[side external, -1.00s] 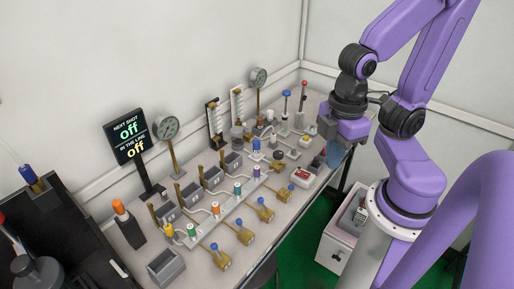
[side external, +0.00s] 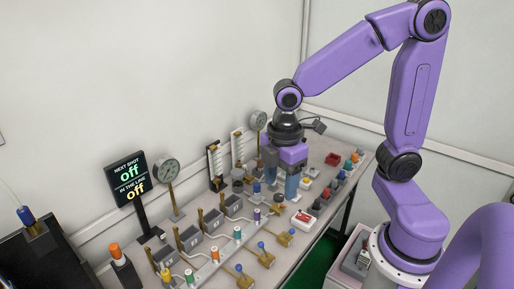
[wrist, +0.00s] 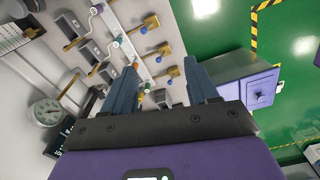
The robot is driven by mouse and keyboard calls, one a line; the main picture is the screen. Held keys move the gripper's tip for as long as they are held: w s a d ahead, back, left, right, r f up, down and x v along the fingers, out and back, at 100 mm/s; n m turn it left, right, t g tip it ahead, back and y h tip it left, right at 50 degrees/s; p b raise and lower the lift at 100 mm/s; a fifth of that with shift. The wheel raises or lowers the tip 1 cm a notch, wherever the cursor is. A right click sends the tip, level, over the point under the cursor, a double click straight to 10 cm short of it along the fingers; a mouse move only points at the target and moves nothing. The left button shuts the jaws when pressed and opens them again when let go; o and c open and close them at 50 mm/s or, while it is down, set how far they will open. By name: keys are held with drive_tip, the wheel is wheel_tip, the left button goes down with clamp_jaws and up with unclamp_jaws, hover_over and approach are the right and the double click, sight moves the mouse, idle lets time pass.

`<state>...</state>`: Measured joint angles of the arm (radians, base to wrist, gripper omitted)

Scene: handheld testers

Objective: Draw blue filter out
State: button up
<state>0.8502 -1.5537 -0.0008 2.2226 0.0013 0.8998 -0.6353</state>
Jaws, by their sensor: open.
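Several blue-topped parts are in view, and I cannot tell for sure which is the blue filter. A blue-capped part (side external: 257,187) stands on the bench just left of my gripper (side external: 281,181) in the side view. Another blue-topped piece (side external: 26,215) sits in a holder on the dark unit at far left. My gripper is over the bench, pointing down, with its two blue-grey fingers apart. In the wrist view, the open fingers (wrist: 161,72) have nothing between them that they hold. The fingers hide part of the bench behind them.
Brass valves with blue knobs (side external: 264,246) line the bench front. Behind them is a row with coloured caps (side external: 238,232). A dial gauge (side external: 167,171) and a black sign reading off (side external: 130,181) stand at the back. A red-topped box (side external: 303,219) is right of the row.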

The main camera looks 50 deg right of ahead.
drive_tip(key=w+d+f+n, duration=0.1)
drive_tip(key=w+d, duration=0.2)
drive_tip(key=w, duration=0.5)
drive_tip(key=n, duration=0.5)
approach(257, 184)
wheel_tip(257, 184, down, 10)
drive_tip(key=shift+w+a+f, duration=0.1)
drive_tip(key=shift+f, duration=0.15)
clamp_jaws()
drive_tip(key=c, duration=0.9)
unclamp_jaws()
drive_tip(key=shift+c, duration=0.2)
drive_tip(key=shift+r, duration=0.15)
clamp_jaws()
